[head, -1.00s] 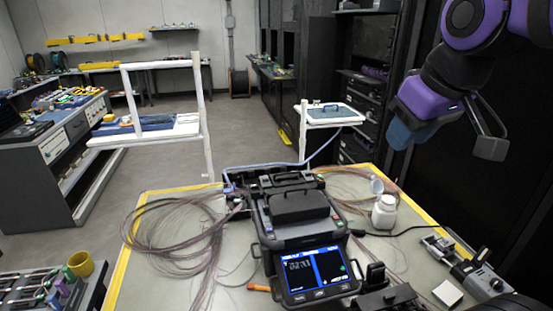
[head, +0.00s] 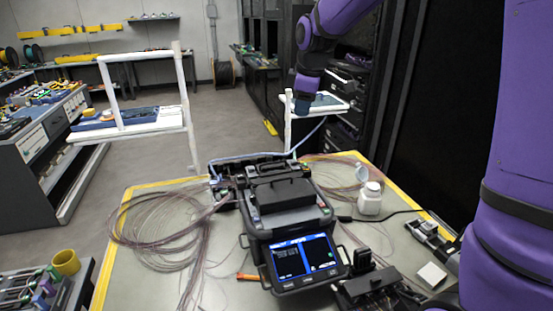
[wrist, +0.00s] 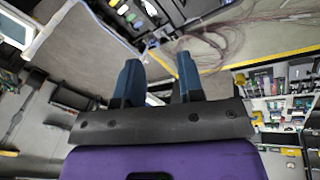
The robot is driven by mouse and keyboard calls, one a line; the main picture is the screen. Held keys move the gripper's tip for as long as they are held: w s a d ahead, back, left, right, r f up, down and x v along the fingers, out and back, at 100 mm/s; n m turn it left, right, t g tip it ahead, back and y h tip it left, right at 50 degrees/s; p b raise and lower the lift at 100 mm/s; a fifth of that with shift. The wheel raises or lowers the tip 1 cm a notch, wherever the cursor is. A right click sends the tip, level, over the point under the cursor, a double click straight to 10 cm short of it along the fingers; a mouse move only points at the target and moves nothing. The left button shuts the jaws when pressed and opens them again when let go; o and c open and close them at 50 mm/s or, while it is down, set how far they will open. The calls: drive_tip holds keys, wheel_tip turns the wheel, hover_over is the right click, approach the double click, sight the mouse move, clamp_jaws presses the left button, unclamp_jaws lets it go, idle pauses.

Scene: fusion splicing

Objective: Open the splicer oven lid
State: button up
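The fusion splicer (head: 293,225) stands on the table in the middle of the head view, its screen lit. Its dark top covers (head: 283,193) look shut. I cannot clearly tell the oven lid from the other covers behind them. My gripper (head: 303,107) is beyond the splicer in the picture, high up and apart from it, in front of the white stand at the back. In the wrist view its two blue fingers (wrist: 159,75) are spread with nothing between them. Part of the splicer (wrist: 140,18) shows at the top edge there.
Coiled fibres (head: 155,220) lie left of the splicer. A white bottle (head: 370,198), a black cable and small tools are on its right. A white stand (head: 318,104) is behind the table. A yellow cup (head: 66,262) stands at the lower left.

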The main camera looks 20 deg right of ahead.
sight(276, 169)
drive_tip(key=w+a+f+n, duration=0.1)
drive_tip(key=w+f+n, duration=0.1)
drive_tip(key=w+f, duration=0.3)
drive_tip(key=w+f+n, duration=0.1)
drive_tip(key=w+f, duration=0.3)
drive_tip(key=f, duration=0.7)
drive_tip(key=w+a+f+n+g, duration=0.1)
drive_tip(key=w+f+n, duration=0.1)
drive_tip(key=w+f, duration=0.3)
drive_tip(key=shift+w+a+f+n, duration=0.15)
drive_tip(key=shift+a+f, duration=0.05)
drive_tip(key=shift+f, duration=0.6)
drive_tip(key=shift+w+a+f+n, duration=0.15)
drive_tip(key=shift+f, duration=0.65)
clamp_jaws()
